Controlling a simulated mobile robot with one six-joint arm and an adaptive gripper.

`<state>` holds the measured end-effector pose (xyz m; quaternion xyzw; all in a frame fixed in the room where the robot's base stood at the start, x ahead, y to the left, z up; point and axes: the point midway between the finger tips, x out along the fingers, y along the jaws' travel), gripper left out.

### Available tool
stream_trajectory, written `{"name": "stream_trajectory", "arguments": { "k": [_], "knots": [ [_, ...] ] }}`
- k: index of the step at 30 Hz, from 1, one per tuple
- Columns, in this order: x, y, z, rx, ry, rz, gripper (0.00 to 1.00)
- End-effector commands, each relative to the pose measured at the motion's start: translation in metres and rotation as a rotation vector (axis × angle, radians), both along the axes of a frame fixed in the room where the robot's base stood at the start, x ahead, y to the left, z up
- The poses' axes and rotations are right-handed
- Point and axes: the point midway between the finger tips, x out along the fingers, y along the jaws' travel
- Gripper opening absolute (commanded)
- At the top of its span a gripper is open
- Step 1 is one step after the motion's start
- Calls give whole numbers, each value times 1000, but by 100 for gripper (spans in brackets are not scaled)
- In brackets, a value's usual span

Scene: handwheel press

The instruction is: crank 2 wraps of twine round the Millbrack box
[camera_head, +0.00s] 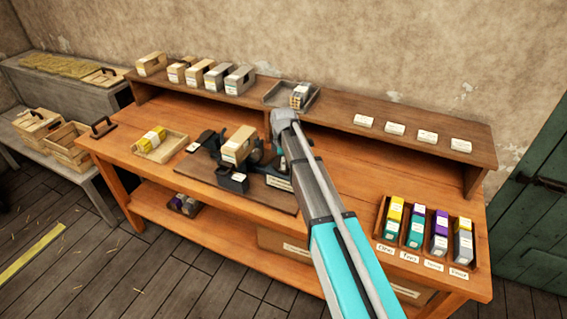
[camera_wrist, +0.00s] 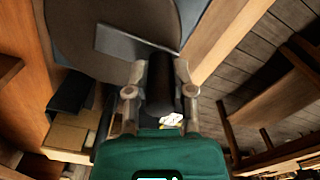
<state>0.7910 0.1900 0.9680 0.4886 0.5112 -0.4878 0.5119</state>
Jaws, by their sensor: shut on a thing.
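A tan box (camera_head: 238,145) with a pale label sits on the dark machine (camera_head: 210,143) in the middle of the bench. I cannot read its label, nor see any twine wraps on it. In the wrist view, my gripper (camera_wrist: 160,92) is shut on a black crank handle (camera_wrist: 160,72), one finger on each side. A large dark grey wheel (camera_wrist: 78,28) with a flat grey bar lies beyond the handle. A tan box shape (camera_wrist: 66,137) shows at the lower left. In the head view my arm hides the gripper and handle.
The back shelf holds several boxes (camera_head: 240,79), a grey tray (camera_head: 272,96) and label cards (camera_head: 395,128). A wooden tray (camera_head: 178,146) lies left of the machine. A rack of coloured cartons (camera_head: 470,262) stands at the right. Bare bench (camera_head: 350,165) lies right of my arm.

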Motion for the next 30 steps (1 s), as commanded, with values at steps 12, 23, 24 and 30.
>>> {"name": "stream_trajectory", "arguments": {
  "k": [12,23,24,30],
  "knots": [
    [5,9,0,0,0,-206,0],
    [17,20,0,0,0,-533,0],
    [18,20,0,0,0,-571,0],
    [26,24,0,0,0,-762,0]
  ]
}}
